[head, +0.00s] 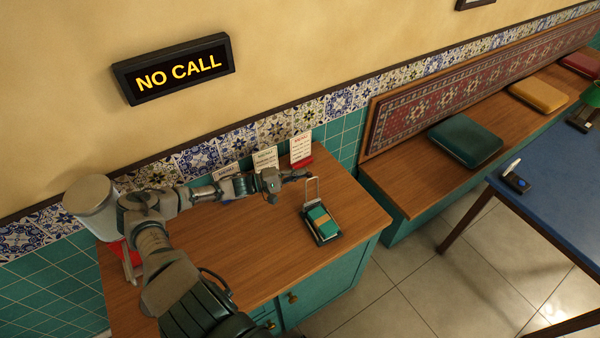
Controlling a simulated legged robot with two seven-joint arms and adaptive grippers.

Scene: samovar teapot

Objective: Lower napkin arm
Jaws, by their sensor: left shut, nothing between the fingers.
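The napkin holder (334,237) is a dark tray near the right end of the wooden counter, with a stack of teal napkins (320,219) and a pale band across it. Its thin metal napkin arm (317,190) stands raised at the back of the holder. My left gripper (301,175) reaches in from the left above the counter. It is shut and empty, with its fingertips close to the top of the raised arm. I cannot tell whether they touch it. My right gripper is not in view.
Small printed cards (265,160) stand along the tiled wall behind my gripper. A grey container (92,205) and a red item stand at the counter's left end. The counter front (262,270) is bare. A bench and a blue table (560,180) are to the right.

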